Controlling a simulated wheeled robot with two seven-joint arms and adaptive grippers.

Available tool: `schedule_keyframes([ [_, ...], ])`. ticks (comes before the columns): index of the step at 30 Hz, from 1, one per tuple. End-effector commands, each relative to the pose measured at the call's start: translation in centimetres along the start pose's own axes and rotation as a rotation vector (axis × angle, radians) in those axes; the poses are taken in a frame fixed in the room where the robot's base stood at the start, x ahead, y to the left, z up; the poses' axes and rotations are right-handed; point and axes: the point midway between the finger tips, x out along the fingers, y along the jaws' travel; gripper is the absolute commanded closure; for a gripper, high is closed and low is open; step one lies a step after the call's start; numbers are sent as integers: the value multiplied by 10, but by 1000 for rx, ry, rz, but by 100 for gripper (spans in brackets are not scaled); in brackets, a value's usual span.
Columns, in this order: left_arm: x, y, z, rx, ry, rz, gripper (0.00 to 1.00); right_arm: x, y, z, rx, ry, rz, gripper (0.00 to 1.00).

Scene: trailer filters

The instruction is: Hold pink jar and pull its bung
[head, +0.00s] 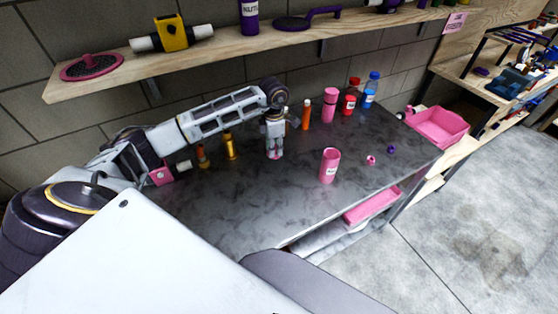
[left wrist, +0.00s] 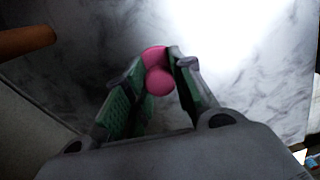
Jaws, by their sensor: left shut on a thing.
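A pink jar (head: 330,165) with a white label stands upright on the dark marbled worktop, and its top looks open. My left gripper (head: 274,154) points down over the worktop, to the left of this jar and apart from it. In the left wrist view my left gripper (left wrist: 155,95) is shut on a small round pink piece with a knob, which looks like the bung (left wrist: 157,80). The fingers hide part of it. Another pink jar (head: 329,105) stands farther back on the worktop. My right gripper is not in view.
An orange bottle (head: 306,115), red jars (head: 349,104) and a blue bottle (head: 370,91) stand along the back. Yellow pieces (head: 230,146) stand left of my gripper. A pink ring (head: 371,160) and purple ring (head: 391,149) lie right. A pink bin (head: 440,127) is at the right end.

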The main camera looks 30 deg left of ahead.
Motion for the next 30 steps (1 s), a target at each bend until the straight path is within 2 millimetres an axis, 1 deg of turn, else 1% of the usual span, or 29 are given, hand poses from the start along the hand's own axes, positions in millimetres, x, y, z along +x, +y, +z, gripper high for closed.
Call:
schedule_keyframes([
  [3, 17, -1, 0, 0, 2, -2, 100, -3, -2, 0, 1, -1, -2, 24],
  [6, 30, -1, 0, 1, 2, -2, 100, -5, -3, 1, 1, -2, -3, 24],
  [9, 39, 0, 0, 1, 0, -1, 100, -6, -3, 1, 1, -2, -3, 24],
  [12, 42, 0, 0, 1, 0, 0, 100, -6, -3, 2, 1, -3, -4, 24],
  [23, 45, 0, 0, 1, 0, 0, 100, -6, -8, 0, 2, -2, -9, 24],
  [26, 52, -1, 0, 1, 1, -1, 100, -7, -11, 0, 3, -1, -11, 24],
  [30, 67, -1, 0, 1, 1, -2, 100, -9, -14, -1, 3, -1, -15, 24],
])
